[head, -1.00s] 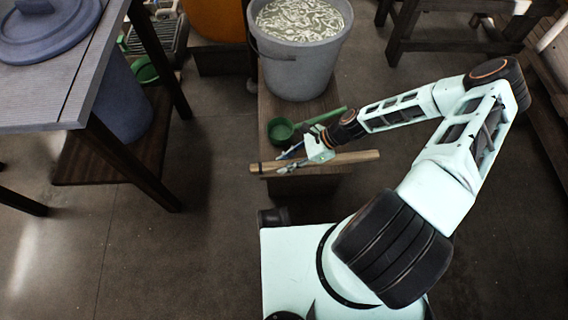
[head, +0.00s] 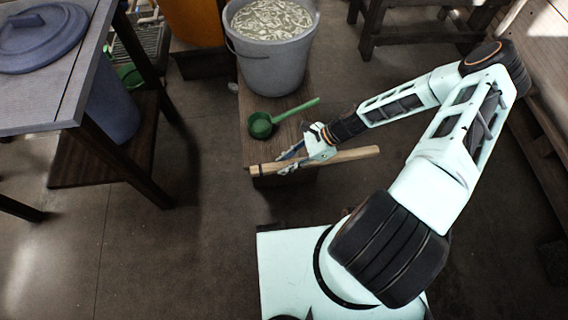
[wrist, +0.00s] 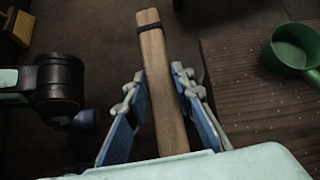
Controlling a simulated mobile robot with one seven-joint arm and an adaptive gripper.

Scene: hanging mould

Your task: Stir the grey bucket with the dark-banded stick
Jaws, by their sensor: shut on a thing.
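The dark-banded stick (head: 350,155) is a pale wooden bar held about level across the bench's near end. My gripper (head: 291,160) is shut on it, and the right part of the stick sticks out past the bench. In the wrist view the stick (wrist: 165,85) runs between the two fingers (wrist: 158,95), with its dark band near the far end. The grey bucket (head: 275,72) stands upright on the bench beyond my gripper, full of a pale, swirled mix. The stick is apart from the bucket.
A green ladle (head: 262,124) lies on the wooden bench (head: 285,105) between the bucket and my gripper; it also shows in the wrist view (wrist: 290,48). A table (head: 60,95) with a blue lid (head: 40,38) stands left. Floor between is clear.

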